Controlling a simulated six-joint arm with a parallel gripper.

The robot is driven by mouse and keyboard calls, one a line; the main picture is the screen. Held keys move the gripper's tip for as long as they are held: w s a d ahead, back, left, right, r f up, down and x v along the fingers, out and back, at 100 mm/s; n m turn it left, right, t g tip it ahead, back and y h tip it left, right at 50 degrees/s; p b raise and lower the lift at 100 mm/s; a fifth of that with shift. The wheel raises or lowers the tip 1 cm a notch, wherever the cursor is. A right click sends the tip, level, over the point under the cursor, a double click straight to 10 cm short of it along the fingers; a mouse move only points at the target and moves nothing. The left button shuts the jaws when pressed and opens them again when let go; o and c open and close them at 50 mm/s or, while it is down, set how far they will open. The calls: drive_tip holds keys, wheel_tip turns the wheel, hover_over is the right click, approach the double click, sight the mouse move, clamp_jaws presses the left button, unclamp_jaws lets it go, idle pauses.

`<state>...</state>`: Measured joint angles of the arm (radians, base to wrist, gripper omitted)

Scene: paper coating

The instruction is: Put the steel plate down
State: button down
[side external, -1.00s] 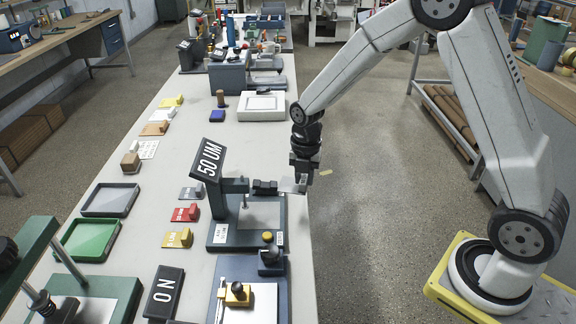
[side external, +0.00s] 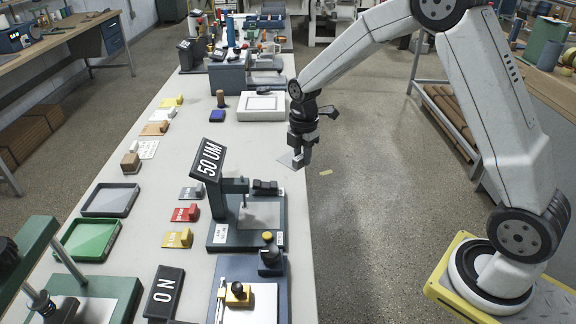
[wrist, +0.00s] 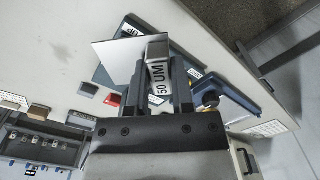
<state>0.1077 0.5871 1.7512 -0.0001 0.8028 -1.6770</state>
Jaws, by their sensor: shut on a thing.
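The steel plate (side external: 293,160) is a thin pale sheet held at the tip of my gripper (side external: 301,150). In the side view it hangs over the right edge of the bench. In the wrist view the plate (wrist: 113,58) extends left from a small grey block (wrist: 157,48) between the fingertips of my gripper (wrist: 158,65). My gripper is shut on the plate's grip block. The gap between plate and bench is hard to judge. The gauge stand with the "50 UM" display (side external: 208,160) stands nearer the camera, apart from the plate.
A white framed tray (side external: 262,106) lies on the bench behind the plate. Grey, red and yellow blocks (side external: 185,214) sit left of the gauge stand. A blue-based device with a black knob (side external: 269,262) stands in front. The bench between the gauge and the white tray is clear.

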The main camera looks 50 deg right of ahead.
approach(271, 178)
drive_tip(key=s+r, duration=0.2)
drive_tip(key=s, duration=0.3)
drive_tip(key=w+f, duration=0.3)
drive_tip(key=shift+w+a+f, duration=0.1)
drive_tip(key=shift+w+f, duration=0.2)
drive_tip(key=shift+f, duration=0.05)
drive_tip(key=shift+w+f, duration=0.6)
drive_tip(key=shift+f, duration=0.05)
drive_tip(key=shift+f, duration=0.1)
drive_tip(key=shift+w+f, duration=0.15)
drive_tip(key=shift+w, duration=0.05)
drive_tip(key=shift+f, duration=1.5)
drive_tip(key=shift+f, duration=0.15)
drive_tip(key=shift+c, duration=2.4)
unclamp_jaws()
